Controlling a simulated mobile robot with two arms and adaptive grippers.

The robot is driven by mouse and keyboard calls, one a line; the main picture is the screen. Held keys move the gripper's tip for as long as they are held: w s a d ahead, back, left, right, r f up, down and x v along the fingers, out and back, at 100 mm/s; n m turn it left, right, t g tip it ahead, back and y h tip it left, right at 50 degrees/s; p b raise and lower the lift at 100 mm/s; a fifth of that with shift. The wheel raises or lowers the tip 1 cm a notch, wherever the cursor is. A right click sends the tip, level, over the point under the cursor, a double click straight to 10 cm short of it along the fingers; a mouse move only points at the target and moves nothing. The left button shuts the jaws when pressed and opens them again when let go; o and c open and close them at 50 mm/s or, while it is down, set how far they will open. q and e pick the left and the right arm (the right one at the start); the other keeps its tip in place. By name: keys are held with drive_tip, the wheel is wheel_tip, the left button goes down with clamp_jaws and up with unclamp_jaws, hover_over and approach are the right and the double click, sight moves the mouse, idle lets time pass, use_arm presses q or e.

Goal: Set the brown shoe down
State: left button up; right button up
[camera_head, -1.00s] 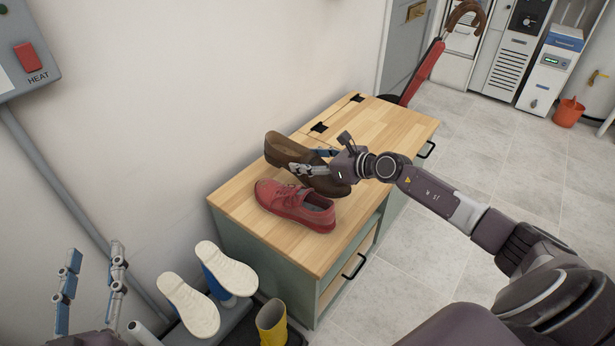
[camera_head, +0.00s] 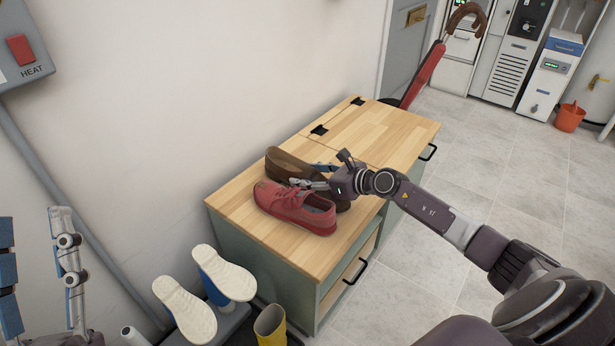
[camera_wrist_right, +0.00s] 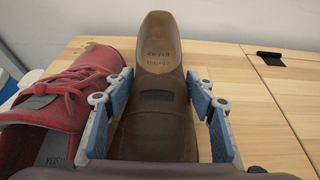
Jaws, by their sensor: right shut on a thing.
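The brown shoe (camera_head: 285,160) is low over or on the wooden top of the cabinet (camera_head: 375,130), behind the red shoe (camera_head: 285,204). My right gripper (camera_head: 303,174) is shut on it around its middle. My left gripper (camera_head: 34,225) is open and empty at the lower left.
The right part of the cabinet top, with black hinges (camera_head: 319,130), is clear. A red umbrella (camera_head: 425,75) stands behind it. The wall borders the left.

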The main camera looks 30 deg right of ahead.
drive_tip(key=shift+r, duration=0.1)
use_arm(q)
drive_tip(key=shift+s+r, duration=0.2)
use_arm(e)
drive_tip(key=o, duration=1.2)
use_arm(q)
drive_tip(key=shift+w, duration=0.1)
use_arm(e)
drive_tip(key=p+v, duration=0.2)
drive_tip(key=v, duration=0.7)
drive_tip(key=shift+s, duration=0.2)
use_arm(q)
drive_tip(key=w+f+g+y, duration=0.2)
drive_tip(key=w+f+g, duration=0.3)
drive_tip(key=f, duration=0.5)
drive_tip(key=shift+w+f+g, duration=0.2)
drive_tip(key=shift+f+g, duration=0.1)
use_arm(e)
drive_tip(key=shift+v, duration=1.35)
drive_tip(key=shift+d, duration=0.1)
